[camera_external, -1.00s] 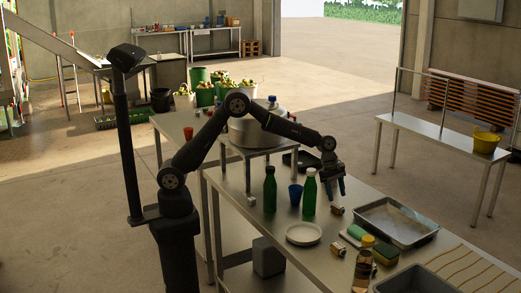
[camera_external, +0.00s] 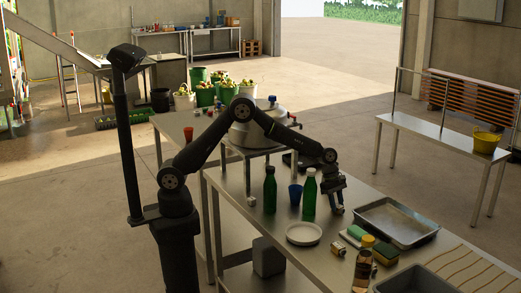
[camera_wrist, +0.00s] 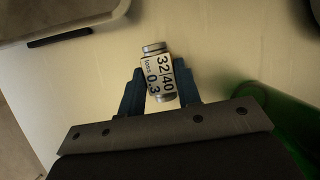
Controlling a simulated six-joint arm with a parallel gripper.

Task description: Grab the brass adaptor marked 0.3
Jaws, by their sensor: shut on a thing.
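The adaptor (camera_wrist: 158,76) is a short metal fitting with a white label reading "32|40" and "0.3". It shows in the wrist view between the two blue fingertips of my gripper (camera_wrist: 160,92). My gripper is shut on it. In the external view my gripper (camera_external: 337,206) is low over the steel table, right of the green bottles. The adaptor is mostly hidden there by the fingers. Another small fitting (camera_external: 338,249) lies nearer the front of the table, by the sponges; its label is too small to read.
Two green bottles (camera_external: 270,190) and a blue cup (camera_external: 295,194) stand close to the left of my gripper. A metal tray (camera_external: 397,222) lies to its right.

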